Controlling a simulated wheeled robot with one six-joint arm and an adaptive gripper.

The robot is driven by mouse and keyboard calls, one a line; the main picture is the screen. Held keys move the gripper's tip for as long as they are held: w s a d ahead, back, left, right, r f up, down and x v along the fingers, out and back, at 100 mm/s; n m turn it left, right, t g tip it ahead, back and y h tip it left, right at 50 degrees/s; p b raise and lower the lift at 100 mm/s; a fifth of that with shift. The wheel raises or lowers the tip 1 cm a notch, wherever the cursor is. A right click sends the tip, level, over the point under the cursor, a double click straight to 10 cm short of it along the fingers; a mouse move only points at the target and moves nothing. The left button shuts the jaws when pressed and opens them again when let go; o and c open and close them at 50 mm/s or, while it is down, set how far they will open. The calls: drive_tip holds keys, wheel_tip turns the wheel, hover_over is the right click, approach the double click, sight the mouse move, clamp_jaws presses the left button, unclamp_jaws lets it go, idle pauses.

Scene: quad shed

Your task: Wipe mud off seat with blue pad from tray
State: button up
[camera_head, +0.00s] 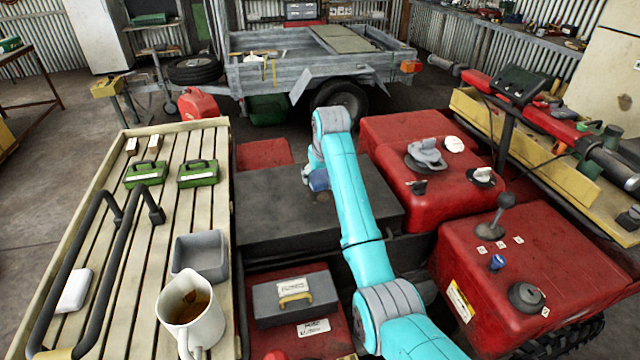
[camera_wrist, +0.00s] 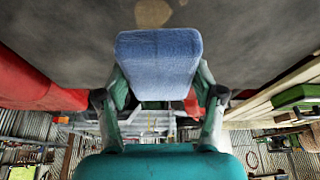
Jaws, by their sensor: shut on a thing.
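The seat (camera_head: 275,210) is a flat dark grey slab between red bodywork in the head view. In the wrist view its grey surface (camera_wrist: 240,35) fills the top, with a tan mud patch (camera_wrist: 152,12) just beyond the pad. My gripper (camera_wrist: 157,95) is shut on the blue pad (camera_wrist: 158,60), one finger on each side. In the head view the pad (camera_head: 319,181) shows partly behind my arm, over the seat's far part. I cannot tell whether it touches the seat. A small grey tray (camera_head: 178,262) on the slatted rack looks empty.
The slatted rack (camera_head: 150,230) at left carries a mug (camera_head: 190,318), two green boxes (camera_head: 198,174), a white block (camera_head: 74,290) and a black rail. A grey case (camera_head: 295,300) lies in front of the seat. Red panels with knobs and a lever (camera_head: 500,215) stand at right.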

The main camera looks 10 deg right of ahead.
drive_tip(key=shift+r, duration=1.7)
